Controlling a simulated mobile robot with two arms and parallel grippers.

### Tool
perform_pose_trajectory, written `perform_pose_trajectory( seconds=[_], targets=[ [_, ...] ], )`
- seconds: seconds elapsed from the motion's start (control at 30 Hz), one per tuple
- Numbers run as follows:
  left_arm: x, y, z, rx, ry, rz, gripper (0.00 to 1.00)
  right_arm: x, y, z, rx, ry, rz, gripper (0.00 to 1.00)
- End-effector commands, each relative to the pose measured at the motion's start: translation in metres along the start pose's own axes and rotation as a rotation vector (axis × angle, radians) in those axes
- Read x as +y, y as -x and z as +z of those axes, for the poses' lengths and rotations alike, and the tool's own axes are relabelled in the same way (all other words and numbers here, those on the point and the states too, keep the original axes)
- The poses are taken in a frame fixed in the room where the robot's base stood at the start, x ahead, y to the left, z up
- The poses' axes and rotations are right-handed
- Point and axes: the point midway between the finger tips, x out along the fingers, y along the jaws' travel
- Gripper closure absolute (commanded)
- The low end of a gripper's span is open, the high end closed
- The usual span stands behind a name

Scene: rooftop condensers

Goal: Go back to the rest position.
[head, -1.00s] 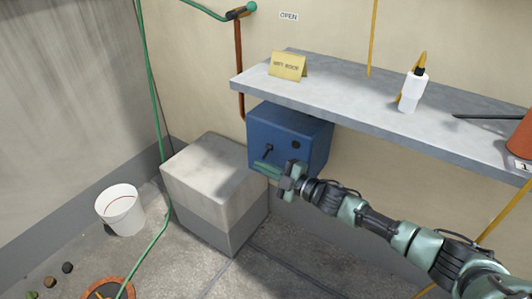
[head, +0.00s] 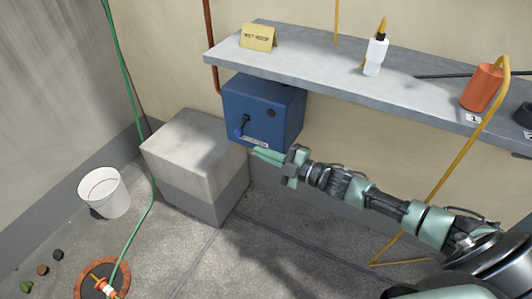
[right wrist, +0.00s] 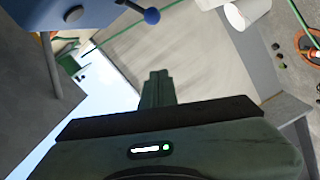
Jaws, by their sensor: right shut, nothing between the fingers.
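My right gripper (head: 268,157) is in the head view, in front of and just below the blue box (head: 262,110). Its green fingers are together with nothing between them, and they also show shut in the right wrist view (right wrist: 157,88). The blue box has a dark lever with a blue knob (head: 239,132) hanging downward on its front. The knob also shows at the top of the right wrist view (right wrist: 151,16), apart from the fingers. My left gripper is not in view.
A grey shelf (head: 300,70) holds a yellow sign (head: 258,37), a white bottle (head: 375,56) and an orange canister (head: 482,88). A concrete block (head: 190,150) stands left of my gripper.

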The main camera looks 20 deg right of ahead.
Motion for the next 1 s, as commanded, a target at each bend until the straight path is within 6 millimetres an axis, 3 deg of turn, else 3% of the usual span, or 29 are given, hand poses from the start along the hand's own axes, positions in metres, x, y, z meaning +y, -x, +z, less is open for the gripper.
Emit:
perform_pose_trajectory(
  seconds=[0.2,0.73,0.87,1.0],
  targets=[
    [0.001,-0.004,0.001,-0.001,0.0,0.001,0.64,0.0,0.011,0.0,0.0,0.001,-0.001,1.0],
    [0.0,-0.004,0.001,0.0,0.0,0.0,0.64,-0.005,0.009,-0.001,-0.015,-0.019,-0.002,1.0],
    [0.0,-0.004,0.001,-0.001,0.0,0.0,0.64,-0.036,0.006,0.0,-0.123,-0.132,-0.016,1.0],
    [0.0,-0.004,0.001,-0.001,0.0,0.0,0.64,-0.098,0.017,0.002,-0.364,-0.369,-0.059,1.0]
  ],
)
